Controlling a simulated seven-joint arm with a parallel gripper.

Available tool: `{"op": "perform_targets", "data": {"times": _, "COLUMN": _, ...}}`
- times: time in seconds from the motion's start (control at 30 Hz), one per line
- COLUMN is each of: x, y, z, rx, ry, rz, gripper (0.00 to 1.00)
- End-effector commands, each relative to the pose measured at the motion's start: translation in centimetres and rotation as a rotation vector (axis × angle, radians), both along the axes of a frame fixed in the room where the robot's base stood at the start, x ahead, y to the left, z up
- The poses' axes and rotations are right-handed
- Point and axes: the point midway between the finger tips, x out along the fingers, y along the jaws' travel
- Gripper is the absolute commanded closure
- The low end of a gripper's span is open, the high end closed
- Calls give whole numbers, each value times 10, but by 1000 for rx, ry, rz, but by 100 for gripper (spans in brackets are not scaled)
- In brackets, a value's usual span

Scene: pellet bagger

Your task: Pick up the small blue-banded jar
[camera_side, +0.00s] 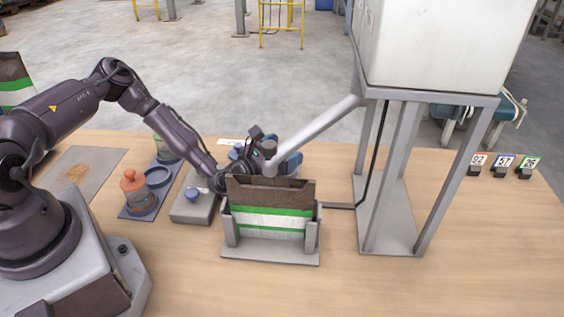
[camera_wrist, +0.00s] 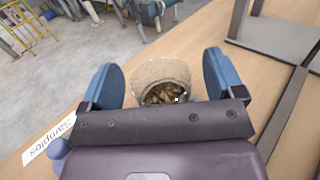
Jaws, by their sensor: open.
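In the wrist view, a clear round jar (camera_wrist: 161,74) holding brown pellets stands between my gripper's two blue finger pads (camera_wrist: 164,85). Narrow gaps show on both sides of it, so the pads seem apart from it. Its lower part is hidden behind my gripper's dark body, and I cannot see a blue band on it. In the side view, my open gripper (camera_side: 265,158) is behind the brown bag, at the lower end of the grey chute.
The brown bag (camera_side: 270,192) in its grey stand (camera_side: 270,254) is in front of my gripper. The grey chute (camera_side: 318,122) slopes to the hopper frame (camera_side: 390,240). An orange-lidded jar (camera_side: 135,190) and a green-banded jar (camera_side: 167,150) stand left, beside a grey box (camera_side: 192,211).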

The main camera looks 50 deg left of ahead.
Motion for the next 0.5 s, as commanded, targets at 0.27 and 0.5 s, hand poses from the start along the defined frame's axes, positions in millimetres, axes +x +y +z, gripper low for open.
{"op": "perform_targets", "data": {"times": 0.27, "x": 0, "y": 0, "z": 0, "rx": -1, "ry": 1, "rz": -1, "gripper": 31}}
{"op": "perform_targets", "data": {"times": 0.5, "x": 0, "y": 0, "z": 1, "rx": 0, "ry": -1, "rz": -1, "gripper": 74}}
